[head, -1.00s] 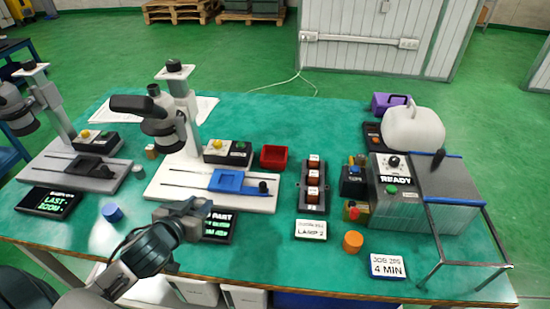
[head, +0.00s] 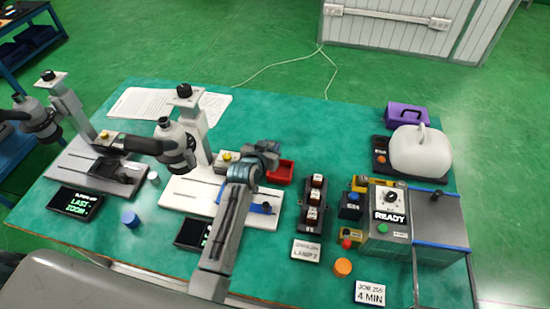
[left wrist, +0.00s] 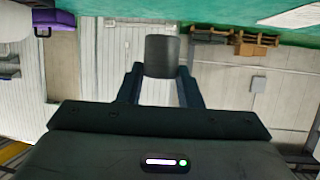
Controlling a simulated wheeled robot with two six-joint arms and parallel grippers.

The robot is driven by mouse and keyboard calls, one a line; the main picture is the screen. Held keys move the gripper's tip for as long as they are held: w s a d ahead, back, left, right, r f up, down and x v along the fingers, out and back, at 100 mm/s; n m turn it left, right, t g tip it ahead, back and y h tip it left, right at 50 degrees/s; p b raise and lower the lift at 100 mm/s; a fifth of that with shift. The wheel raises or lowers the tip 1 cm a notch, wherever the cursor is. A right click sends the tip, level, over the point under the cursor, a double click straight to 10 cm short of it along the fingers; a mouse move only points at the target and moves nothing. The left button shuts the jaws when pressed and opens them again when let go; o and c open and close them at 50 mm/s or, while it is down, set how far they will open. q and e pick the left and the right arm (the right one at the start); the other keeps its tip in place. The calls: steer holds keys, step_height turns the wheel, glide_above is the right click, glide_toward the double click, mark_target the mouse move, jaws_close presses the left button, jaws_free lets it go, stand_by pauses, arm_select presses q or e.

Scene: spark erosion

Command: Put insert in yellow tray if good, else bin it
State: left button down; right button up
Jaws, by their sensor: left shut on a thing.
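My left gripper (head: 264,152) is raised over the middle of the table, beside the small red bin (head: 286,172) in the head view. In the left wrist view its fingers (left wrist: 160,75) are shut on a plain dark grey cylinder (left wrist: 162,55), which I take to be the insert. The head view does not show it clearly, and no mark of good or bad can be made out. The gripper and wrist partly cover the red bin. Yellow parts (head: 360,183) show beside the control box; I cannot tell whether they are the yellow tray. My right gripper is not in view.
The microscope (head: 178,145) stands left of my arm, with a blue fixture (head: 262,209) on its base. A second microscope (head: 42,118) is at the far left.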

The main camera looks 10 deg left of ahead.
arm_select(q)
steer(key=shift+w+d+r, duration=0.5)
steer(key=shift+w+d, duration=0.05)
steer(key=shift+d, duration=0.15)
steer(key=shift+f+b, duration=0.5)
step_height(320, 180, down, 4)
steer(key=b, duration=0.3)
steer(key=shift+b, duration=0.4)
steer(key=shift+f+b, duration=0.45)
steer(key=shift+b, duration=0.1)
steer(key=c, duration=0.9)
jaws_free()
steer(key=shift+s, duration=0.1)
steer(key=shift+c, duration=0.2)
steer(key=shift+s, duration=0.1)
